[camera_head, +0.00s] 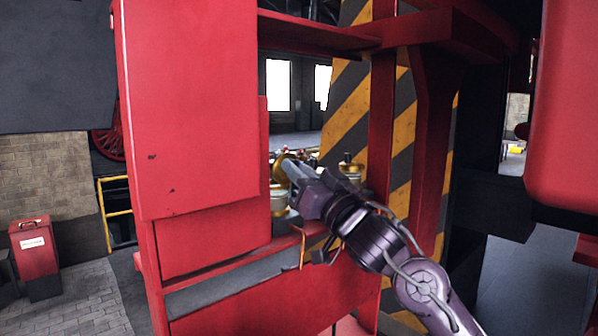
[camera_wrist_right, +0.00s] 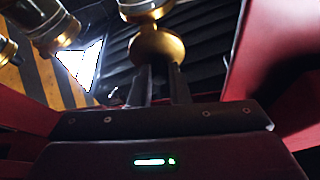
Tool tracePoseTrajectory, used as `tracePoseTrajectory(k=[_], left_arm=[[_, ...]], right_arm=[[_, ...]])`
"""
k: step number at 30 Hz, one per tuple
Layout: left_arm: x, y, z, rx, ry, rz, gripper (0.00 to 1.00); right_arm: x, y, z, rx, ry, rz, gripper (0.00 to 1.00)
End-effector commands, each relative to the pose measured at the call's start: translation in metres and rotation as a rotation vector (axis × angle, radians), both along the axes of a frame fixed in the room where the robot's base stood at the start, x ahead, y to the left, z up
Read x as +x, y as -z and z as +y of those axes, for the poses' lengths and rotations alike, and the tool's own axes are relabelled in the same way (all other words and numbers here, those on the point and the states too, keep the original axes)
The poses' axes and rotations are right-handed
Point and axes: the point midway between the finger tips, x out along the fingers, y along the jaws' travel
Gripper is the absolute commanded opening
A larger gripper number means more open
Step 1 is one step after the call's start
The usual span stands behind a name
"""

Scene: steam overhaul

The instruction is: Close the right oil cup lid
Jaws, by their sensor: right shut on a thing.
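My right gripper (camera_head: 285,168) reaches in from the lower right. Its fingertips are at a round brass lid (camera_head: 279,172), and it is shut on that lid. In the right wrist view the brass lid (camera_wrist_right: 157,47) sits at the tips of the two dark fingers (camera_wrist_right: 160,75). A pale oil cup with brass parts (camera_head: 278,200) stands just below the fingertips. Another brass-topped cup (camera_head: 350,168) stands to the right, partly behind my gripper. The lid's hinge and exact angle are hidden. My left gripper is not in view.
A large red panel (camera_head: 190,110) stands close on the left of the cups. A yellow-and-black striped post (camera_head: 350,110) rises behind them. A red beam (camera_head: 275,300) runs below, and a red body (camera_head: 570,110) hangs at the right.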

Motion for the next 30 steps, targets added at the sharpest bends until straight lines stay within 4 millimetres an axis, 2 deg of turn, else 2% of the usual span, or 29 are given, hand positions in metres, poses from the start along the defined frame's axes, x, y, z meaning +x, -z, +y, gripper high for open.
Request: tracePoseTrajectory(k=[11, 30], left_arm=[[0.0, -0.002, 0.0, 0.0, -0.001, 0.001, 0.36], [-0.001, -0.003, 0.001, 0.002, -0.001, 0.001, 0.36]], right_arm=[[0.002, -0.005, 0.001, -0.037, 0.0, 0.049, 0.0], [0.018, -0.02, 0.013, -0.29, 0.0, 0.401, 0.0]])
